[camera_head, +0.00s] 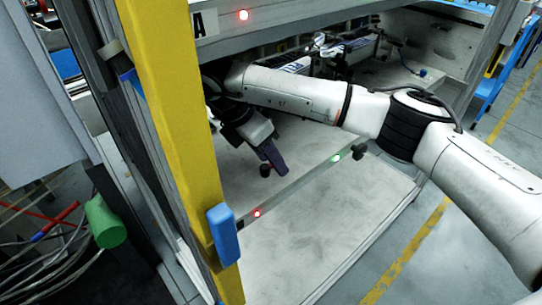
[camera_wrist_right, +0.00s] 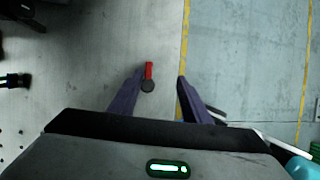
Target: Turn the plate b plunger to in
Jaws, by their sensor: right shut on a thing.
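A dark round knob with a red stem (camera_wrist_right: 148,79), the plunger, shows between the fingers of my right gripper (camera_wrist_right: 158,85), close to the left finger in the right wrist view. In the head view my right gripper (camera_head: 270,156) reaches into the open bay with its fingers at the dark knob (camera_head: 265,170), partly covering it. It is shut on this plunger. A second dark knob (camera_head: 360,152) stands at the right end of the lower front rail. I cannot read a plate b label. My left gripper is out of view.
The front rail (camera_head: 300,183) carries a red light (camera_head: 257,213) and a green light (camera_head: 336,158). A yellow post (camera_head: 180,130) with a blue block (camera_head: 223,234) stands left of the bay. An upper panel (camera_head: 290,20) marked A hangs above my arm.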

